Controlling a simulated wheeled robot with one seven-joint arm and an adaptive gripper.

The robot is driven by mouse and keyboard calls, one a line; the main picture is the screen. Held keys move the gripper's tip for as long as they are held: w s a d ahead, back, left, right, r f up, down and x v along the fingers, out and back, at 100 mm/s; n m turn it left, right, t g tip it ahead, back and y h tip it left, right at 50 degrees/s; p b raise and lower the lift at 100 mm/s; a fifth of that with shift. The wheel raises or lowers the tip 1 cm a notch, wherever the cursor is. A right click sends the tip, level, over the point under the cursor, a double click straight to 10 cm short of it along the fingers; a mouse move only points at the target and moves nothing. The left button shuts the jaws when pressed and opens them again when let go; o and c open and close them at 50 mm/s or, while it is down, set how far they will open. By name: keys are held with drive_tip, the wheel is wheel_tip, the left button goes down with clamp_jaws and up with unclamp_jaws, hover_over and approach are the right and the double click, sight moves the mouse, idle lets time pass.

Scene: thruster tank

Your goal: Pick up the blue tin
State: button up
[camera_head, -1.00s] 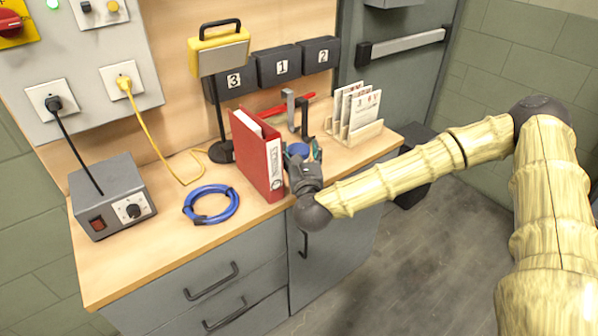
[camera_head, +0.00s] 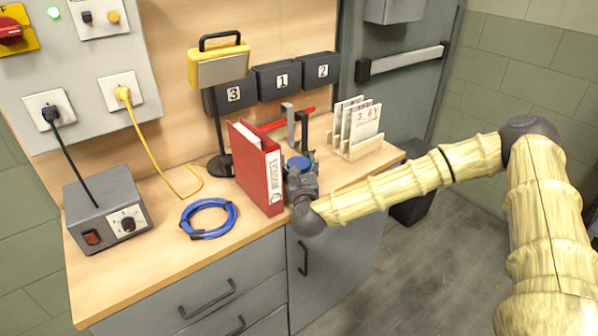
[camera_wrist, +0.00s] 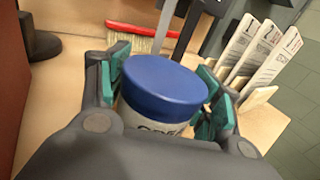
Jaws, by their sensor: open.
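The blue tin (camera_wrist: 162,92) has a round blue lid and a pale body with dark lettering. In the wrist view it stands upright between the green-padded fingers of my gripper (camera_wrist: 165,95). The fingers are open, one on each side of the tin, and I cannot tell whether either touches it. In the head view the tin's blue lid (camera_head: 298,163) shows just beyond my gripper (camera_head: 300,172), right of the red binder. My gripper hides most of the tin's body there.
A red binder (camera_head: 262,172) stands close on the left of my gripper. A card rack (camera_head: 358,147) stands to the right. A blue cable coil (camera_head: 208,218) and grey box (camera_head: 105,210) are farther left.

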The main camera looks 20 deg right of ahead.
drive_tip(key=shift+w+d, duration=0.15)
drive_tip(key=shift+w, duration=0.7)
drive_tip(key=c, duration=0.9)
drive_tip(key=shift+r, duration=0.15)
drive_tip(key=shift+c, duration=0.2)
